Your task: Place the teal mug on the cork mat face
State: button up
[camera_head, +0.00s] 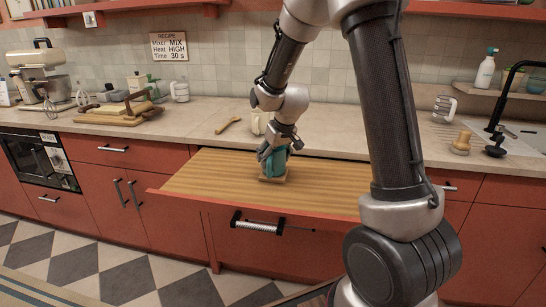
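The teal mug (277,167) stands upright on the small tan cork mat (264,181), which lies on the wooden pull-out board. My gripper (274,152) is over the mug from above, with its fingers around the mug's upper part. The fingers hide part of the mug. The picture is too small to tell whether they press on it or stand apart from it. The front and right edges of the mat show around the mug's base.
The wooden pull-out board (215,182) is otherwise clear. Behind it, a pale canister (258,122) and a wooden spoon (228,125) are on the counter (205,140). Cutting boards (118,112) lie at left, and a striped mug (444,107) stands at right.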

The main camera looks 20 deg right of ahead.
jog(key=o, duration=1.5)
jog(key=a+v, duration=0.1)
jog(key=v, duration=1.1)
jog(key=s+d+r, duration=0.2)
jog(key=s, duration=0.7)
jog(key=s+d+r+m, duration=0.1)
jog(key=s+r, duration=0.1)
jog(key=s, duration=0.7)
jog(key=s+d+r+m, duration=0.1)
jog(key=s+d+r, duration=0.1)
jog(key=s, duration=0.8)
jog(key=shift+d+g+h, duration=0.3)
jog(key=shift+h, duration=0.1)
